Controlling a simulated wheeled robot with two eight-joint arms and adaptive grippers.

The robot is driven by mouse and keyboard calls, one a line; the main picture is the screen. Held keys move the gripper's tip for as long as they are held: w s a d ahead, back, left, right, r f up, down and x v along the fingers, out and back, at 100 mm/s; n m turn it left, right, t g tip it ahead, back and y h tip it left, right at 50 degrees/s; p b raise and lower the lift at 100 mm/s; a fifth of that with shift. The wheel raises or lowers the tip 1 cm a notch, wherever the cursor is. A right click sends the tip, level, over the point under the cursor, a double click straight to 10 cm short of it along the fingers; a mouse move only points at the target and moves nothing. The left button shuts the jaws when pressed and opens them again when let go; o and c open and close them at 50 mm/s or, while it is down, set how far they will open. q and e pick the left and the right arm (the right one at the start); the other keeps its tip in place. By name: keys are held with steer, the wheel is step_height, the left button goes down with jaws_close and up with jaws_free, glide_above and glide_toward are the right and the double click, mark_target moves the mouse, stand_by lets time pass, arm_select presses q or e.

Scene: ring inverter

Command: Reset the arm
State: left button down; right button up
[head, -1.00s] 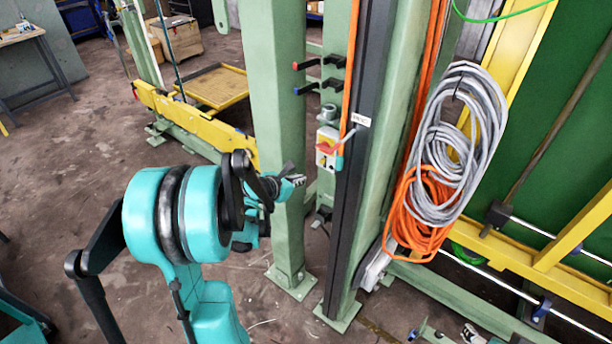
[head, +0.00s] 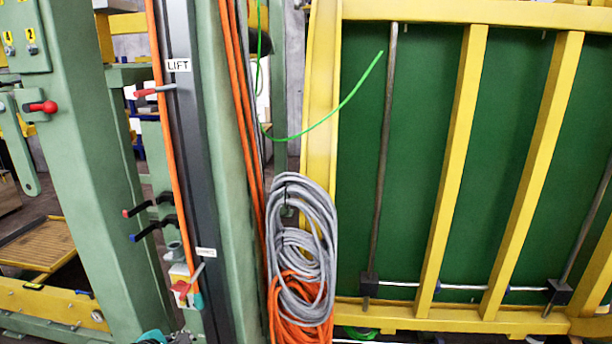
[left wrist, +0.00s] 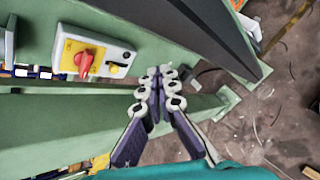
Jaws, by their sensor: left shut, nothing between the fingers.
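My left gripper (left wrist: 158,88) is in the left wrist view, its dark, white-tipped fingers together with nothing between them. It is beside a grey and yellow switch box (left wrist: 92,54) with a red rotary knob (left wrist: 84,61) on a green post. I cannot tell whether the fingertips touch anything. My right gripper is in neither view.
Orange cable (head: 290,325) and grey cable (head: 310,235) hang in coils on the green post. A red-tipped lever (head: 138,209) and a blue-tipped lever (head: 146,231) stick out above the box. A yellow frame with green panels (head: 430,160) fills the right side.

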arm_select(q)
steer(key=s+d+r+m+g, duration=0.1)
steer(key=s+d+m, duration=0.6)
steer(key=m, duration=0.6)
steer(key=s+d+m+g+y, duration=0.1)
steer(key=s+d+m+g, duration=0.1)
steer(key=s+d+m, duration=0.5)
steer(key=shift+s+d+r+m, duration=0.35)
steer(key=shift+s+m, duration=1.65)
steer(key=shift+m, duration=0.9)
